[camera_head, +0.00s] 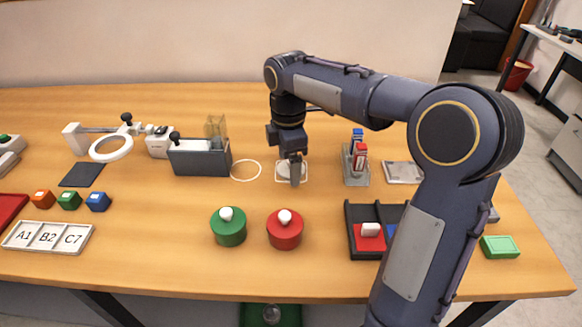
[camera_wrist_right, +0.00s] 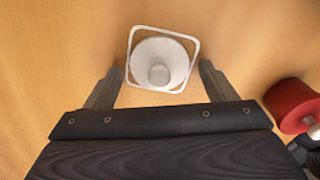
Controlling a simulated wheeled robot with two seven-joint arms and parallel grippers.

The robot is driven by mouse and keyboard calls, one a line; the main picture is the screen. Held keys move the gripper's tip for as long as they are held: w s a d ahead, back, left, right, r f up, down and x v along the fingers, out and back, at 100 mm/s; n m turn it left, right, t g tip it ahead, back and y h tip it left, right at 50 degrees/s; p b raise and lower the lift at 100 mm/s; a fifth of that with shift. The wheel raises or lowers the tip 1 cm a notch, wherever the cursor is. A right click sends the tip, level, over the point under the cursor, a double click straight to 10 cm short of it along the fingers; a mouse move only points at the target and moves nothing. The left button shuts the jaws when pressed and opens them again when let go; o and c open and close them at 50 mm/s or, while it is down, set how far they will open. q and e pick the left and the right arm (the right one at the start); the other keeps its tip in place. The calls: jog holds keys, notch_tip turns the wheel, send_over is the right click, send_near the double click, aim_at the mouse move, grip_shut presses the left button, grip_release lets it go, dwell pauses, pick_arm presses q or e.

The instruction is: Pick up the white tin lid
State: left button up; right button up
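The white tin lid (camera_wrist_right: 172,54) is a round white piece with a central knob. It lies inside a white square outline on the table in the right wrist view. In the head view the lid (camera_head: 284,169) shows only partly behind my right gripper (camera_head: 295,180). My right gripper points down over the lid's spot. In the right wrist view its two fingers (camera_wrist_right: 160,67) are spread wide, one on each side of the lid, with nothing held between them. My left gripper is not in view.
A red pot (camera_head: 285,233) and a green pot (camera_head: 229,230), both with white knobs, stand in front. A stand with red and blue pieces (camera_head: 356,166) is to the right. A grey box (camera_head: 201,161) and a white ring outline (camera_head: 246,170) are to the left.

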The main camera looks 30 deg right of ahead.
jog(key=c, duration=0.8)
jog(key=shift+c, duration=0.2)
jog(key=shift+r, duration=0.1)
